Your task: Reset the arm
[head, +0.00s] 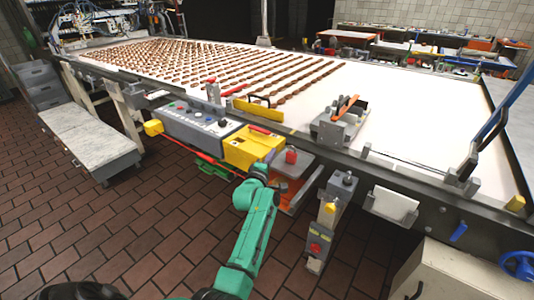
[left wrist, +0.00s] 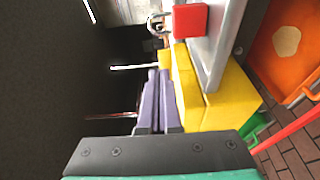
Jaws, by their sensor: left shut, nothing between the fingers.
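My left arm is green and reaches up from the bottom of the head view. Its dark left gripper (head: 259,170) is in front of the yellow control box (head: 249,149) at the conveyor's near side. In the left wrist view the two grey-purple fingers (left wrist: 158,73) lie together, shut and empty. They are close beside the yellow box (left wrist: 222,95); I cannot tell whether they touch it. A red button (head: 291,157) on a grey plate is just right of the box, and it also shows in the left wrist view (left wrist: 190,20). My right gripper is not in view.
The white conveyor (head: 400,100) carries many rows of brown biscuits (head: 200,65). A grey control post (head: 328,215) stands right of my arm. A grey step unit (head: 95,140) stands at left, and a blue handwheel (head: 519,265) at lower right. The brick floor (head: 130,225) at left is open.

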